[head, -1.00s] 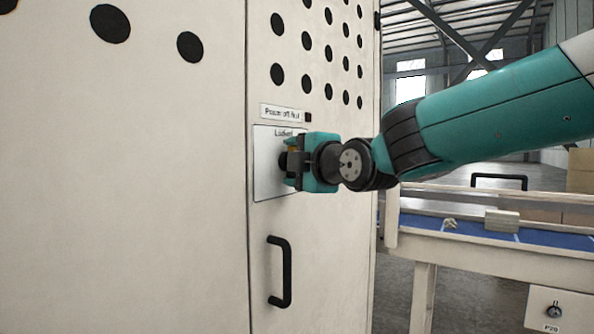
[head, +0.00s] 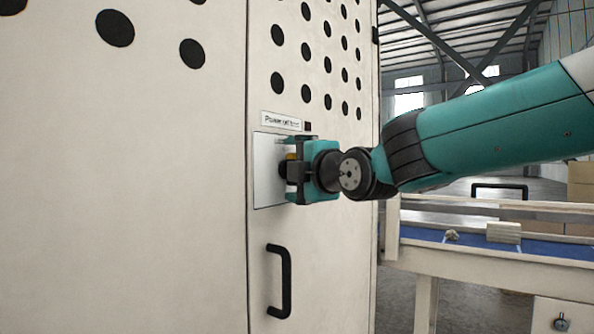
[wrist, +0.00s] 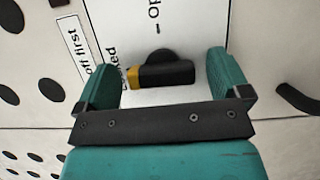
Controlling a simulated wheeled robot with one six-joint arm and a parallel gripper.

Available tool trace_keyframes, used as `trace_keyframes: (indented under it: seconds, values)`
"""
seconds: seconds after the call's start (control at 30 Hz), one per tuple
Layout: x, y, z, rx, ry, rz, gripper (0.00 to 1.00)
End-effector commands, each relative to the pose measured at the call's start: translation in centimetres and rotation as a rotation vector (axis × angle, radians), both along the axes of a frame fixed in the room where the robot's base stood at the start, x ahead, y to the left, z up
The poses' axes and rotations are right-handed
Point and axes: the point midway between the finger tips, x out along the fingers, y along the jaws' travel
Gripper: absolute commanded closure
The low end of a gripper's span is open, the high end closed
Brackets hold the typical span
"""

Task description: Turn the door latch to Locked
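The door latch (wrist: 168,73) is a black turn handle with a yellow end, on a white plate (head: 266,180) on the pale cabinet door. In the wrist view its yellow end points left, toward the partly covered "Locked" label (wrist: 112,68). An "Op..." label (wrist: 154,15) stands at the top of that view. In the head view my gripper (head: 289,171) is at the plate and hides most of the latch.
A "Power off first" sign (head: 281,121) sits above the plate. A black door handle (head: 280,281) sticks out below it. Round holes dot the door's upper part. A bench with a blue surface (head: 450,237) stands at the right, behind my arm.

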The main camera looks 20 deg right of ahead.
Motion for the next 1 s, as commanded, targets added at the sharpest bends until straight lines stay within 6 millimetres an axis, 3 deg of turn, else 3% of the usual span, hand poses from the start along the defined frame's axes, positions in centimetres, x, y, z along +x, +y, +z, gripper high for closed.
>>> trace_keyframes:
  seconds: [0.17, 0.2, 0.47, 1.0]
  values:
    - [0.0, 0.0, -0.1, 0.0, 0.002, 0.001, 0.06]
    - [0.0, 0.0, -0.1, 0.0, 0.002, 0.001, 0.0]
    - [-0.1, -0.1, -0.1, 0.001, 0.002, 0.001, 0.0]
    - [-2.8, -2.1, -0.2, 0.002, 0.001, -0.001, 0.0]
